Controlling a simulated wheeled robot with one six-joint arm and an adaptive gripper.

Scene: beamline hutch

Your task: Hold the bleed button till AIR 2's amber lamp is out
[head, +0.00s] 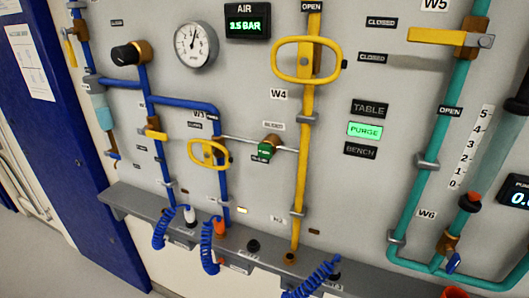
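The bleed fitting is a small brass valve with a green button (265,151), on a thin grey line between the blue pipe and the yellow pipe. The label by it is small and blurred. Below, by the foot of the blue W3 pipe, a small amber lamp (214,211) looks bright and lit. It sits above an orange hose plug (219,227); I take it for AIR 2's, but its label is unreadable. Two similar small lamps, left (185,191) and right (314,232), look dark. My gripper is not in view, and nothing is seen touching the green button.
A yellow W3 handle (209,154) sits just left of the button, and the tall yellow pipe (301,190) just right. A grey ledge (140,206) with coiled blue hoses (209,250) runs below. The AIR display (247,25) reads 3.5 BAR; a green PURGE sign (365,130) is lit.

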